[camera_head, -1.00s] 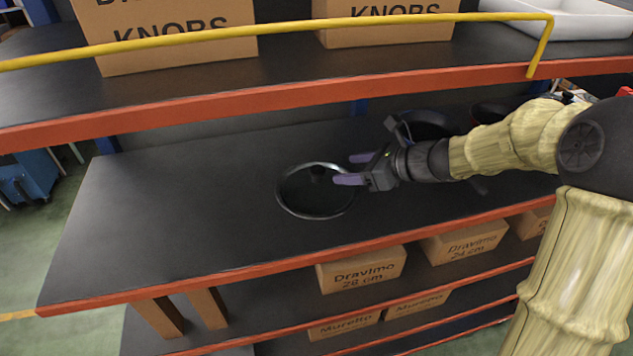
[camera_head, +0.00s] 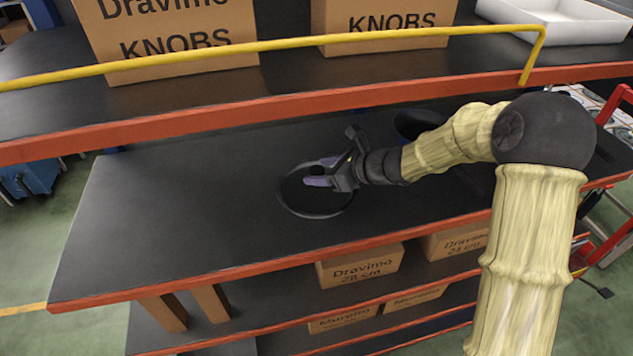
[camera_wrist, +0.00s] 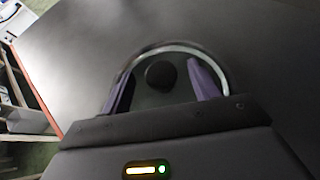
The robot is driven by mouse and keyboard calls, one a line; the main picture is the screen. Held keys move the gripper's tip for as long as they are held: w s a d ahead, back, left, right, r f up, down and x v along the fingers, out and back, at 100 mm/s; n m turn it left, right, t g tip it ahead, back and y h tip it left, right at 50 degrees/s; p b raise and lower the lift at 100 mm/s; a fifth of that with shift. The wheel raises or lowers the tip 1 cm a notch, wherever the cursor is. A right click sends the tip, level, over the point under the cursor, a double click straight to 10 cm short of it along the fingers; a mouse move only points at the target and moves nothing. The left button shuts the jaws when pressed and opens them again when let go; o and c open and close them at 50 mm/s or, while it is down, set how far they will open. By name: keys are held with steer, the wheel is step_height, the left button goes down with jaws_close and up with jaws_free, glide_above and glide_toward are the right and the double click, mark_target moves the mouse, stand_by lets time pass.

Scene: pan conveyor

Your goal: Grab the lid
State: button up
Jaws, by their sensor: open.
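The lid (camera_head: 312,208) is a dark round glass disc with a pale metal rim, lying flat on the black worktop. Its black knob shows in the wrist view (camera_wrist: 161,75), between and a little beyond the two purple fingers. My gripper (camera_head: 318,177) is open over the right part of the lid, its fingers pointing left toward the knob. In the wrist view the open fingers (camera_wrist: 163,85) lie on either side of the knob with gaps between. In the head view the fingers partly hide the knob.
The worktop (camera_head: 180,220) is clear left of the lid. A dark pan (camera_head: 415,122) stands behind my arm. An upper shelf with an orange edge (camera_head: 200,122) and yellow rail (camera_head: 300,42) carries cardboard boxes (camera_head: 185,42). More boxes (camera_head: 360,266) sit below.

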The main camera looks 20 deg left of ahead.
mark_target(318, 170)
steer(key=shift+p+x, duration=0.7)
steer(key=shift+x, duration=1.2)
steer(key=shift+r, duration=0.1)
jaws_close()
